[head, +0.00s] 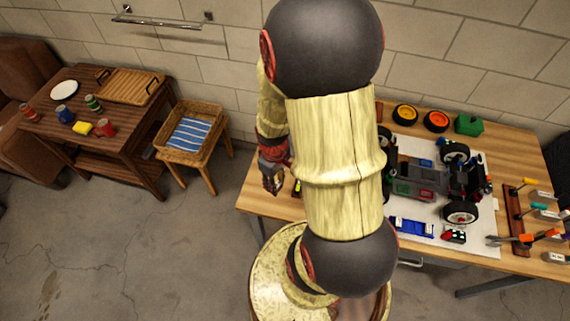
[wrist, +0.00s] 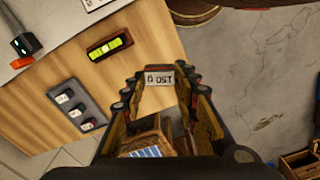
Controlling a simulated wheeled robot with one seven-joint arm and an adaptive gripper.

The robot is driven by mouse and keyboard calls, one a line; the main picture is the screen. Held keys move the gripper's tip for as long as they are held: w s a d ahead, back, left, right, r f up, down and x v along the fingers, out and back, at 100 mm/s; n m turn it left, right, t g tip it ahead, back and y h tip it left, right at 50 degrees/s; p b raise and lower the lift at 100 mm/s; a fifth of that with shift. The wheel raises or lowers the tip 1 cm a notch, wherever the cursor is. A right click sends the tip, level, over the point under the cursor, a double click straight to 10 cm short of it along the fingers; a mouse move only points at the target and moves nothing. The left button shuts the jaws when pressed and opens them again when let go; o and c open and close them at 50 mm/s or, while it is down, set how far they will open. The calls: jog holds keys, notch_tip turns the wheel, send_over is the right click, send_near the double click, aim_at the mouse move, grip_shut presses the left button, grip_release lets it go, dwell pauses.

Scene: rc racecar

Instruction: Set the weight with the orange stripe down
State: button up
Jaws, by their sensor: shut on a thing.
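My gripper (wrist: 158,84) is shut on a small grey weight (wrist: 160,74) with an upside-down "150 g" label, held between the fingertips in the wrist view. No orange stripe shows on its visible face. In the head view my gripper (head: 272,182) hangs at the left end of the wooden workbench (head: 258,200); the weight cannot be made out there. A dark tray (wrist: 77,108) with several small labelled pieces lies on the bench top in the wrist view; any stripes are too small to tell.
The racecar (head: 425,180) stands on a white sheet further right. A basket stool with a blue striped cushion (head: 190,133) and a side table (head: 130,125) stand left. Bare floor lies between them and the bench.

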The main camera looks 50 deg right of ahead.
jog(key=w+d+f+b, duration=0.1)
jog(key=w+f, duration=0.2)
jog(key=w+d+f+b, duration=0.1)
jog(key=w+d+f, duration=0.1)
jog(key=f, duration=0.1)
jog(key=w+d+f+b, duration=0.1)
jog(key=w+f, duration=0.2)
jog(key=shift+w+d+f, duration=0.25)
jog(key=shift+w+d, duration=0.05)
jog(key=shift+w, duration=0.05)
jog(key=shift+w+d+f+b, duration=0.1)
jog(key=shift+w+f+b, duration=0.1)
jog(key=shift+f+b, duration=0.65)
jog(key=shift+f, duration=0.85)
jog(key=shift+f, duration=0.15)
jog(key=o, duration=1.2)
jog(key=shift+o, duration=0.2)
